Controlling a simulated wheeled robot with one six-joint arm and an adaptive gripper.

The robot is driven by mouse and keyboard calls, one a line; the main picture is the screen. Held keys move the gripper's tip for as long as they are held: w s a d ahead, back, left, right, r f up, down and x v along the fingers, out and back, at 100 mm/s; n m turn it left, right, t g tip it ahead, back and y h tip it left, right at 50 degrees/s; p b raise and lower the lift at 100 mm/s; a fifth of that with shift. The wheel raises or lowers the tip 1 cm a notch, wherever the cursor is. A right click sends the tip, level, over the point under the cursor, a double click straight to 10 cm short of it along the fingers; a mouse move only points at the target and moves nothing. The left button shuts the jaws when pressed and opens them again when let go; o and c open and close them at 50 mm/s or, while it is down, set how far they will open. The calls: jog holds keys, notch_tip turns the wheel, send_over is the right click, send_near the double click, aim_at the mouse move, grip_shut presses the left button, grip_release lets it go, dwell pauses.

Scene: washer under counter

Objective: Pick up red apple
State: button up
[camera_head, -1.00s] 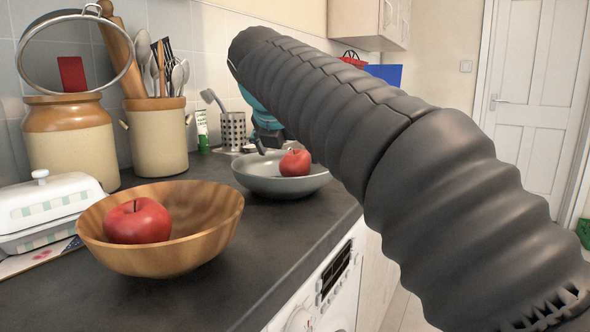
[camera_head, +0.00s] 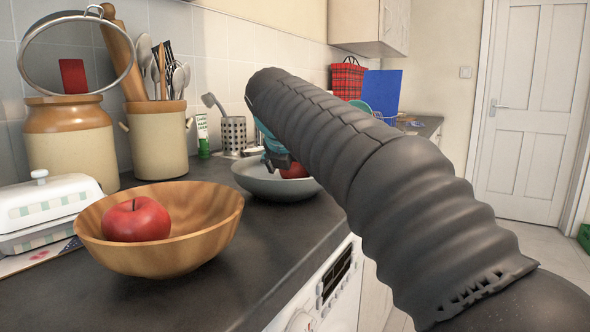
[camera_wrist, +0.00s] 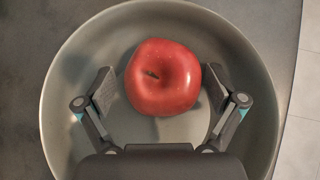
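A red apple (camera_wrist: 163,77) lies in a grey bowl (camera_wrist: 62,110) in the wrist view. The open fingers of my gripper (camera_wrist: 166,98) are on either side of the apple, with a gap showing on both sides. In the head view this apple (camera_head: 294,171) is partly hidden behind my gripper (camera_head: 277,158) and arm, and the grey bowl (camera_head: 262,186) shows around it. A second red apple (camera_head: 136,219) sits in a wooden bowl (camera_head: 200,228) in the left foreground.
Two stoneware jars (camera_head: 70,140), one with utensils (camera_head: 158,140), stand along the wall. A metal cutlery holder (camera_head: 233,134) stands behind the grey bowl. A white butter dish (camera_head: 45,212) is at left. The counter's front edge (camera_head: 300,270) runs above a white washer (camera_head: 330,290).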

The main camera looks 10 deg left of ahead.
jog(key=c, duration=1.1)
